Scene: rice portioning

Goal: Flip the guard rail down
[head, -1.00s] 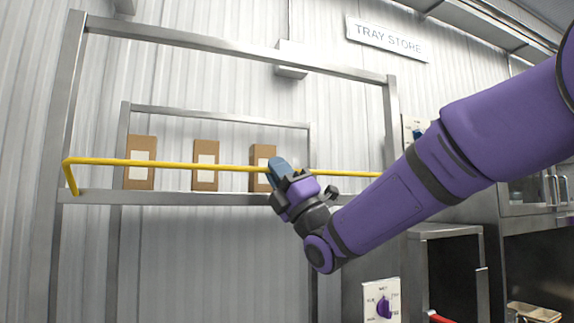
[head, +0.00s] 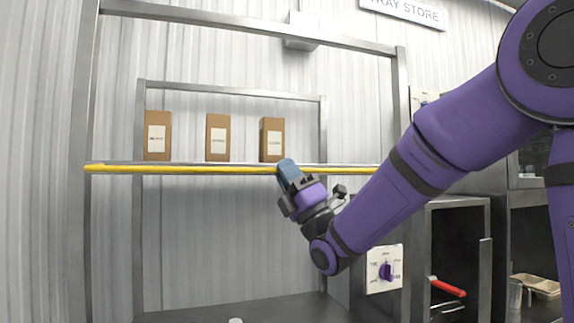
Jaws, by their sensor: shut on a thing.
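The yellow guard rail (head: 190,170) runs across the front of the metal shelf, level with the shelf's front edge or just below it. My gripper (head: 290,176) is shut on the rail, right of its middle. The fingers hide a short stretch of the rail, and my arm comes in from the right. The rail's right end lies close to the rack's right post (head: 400,110).
Three brown boxes (head: 157,136) with white labels stand on the shelf behind the rail. A panel with a purple knob (head: 385,270) is below my arm. A red handle (head: 448,287) and a tan tray (head: 538,286) are at the lower right.

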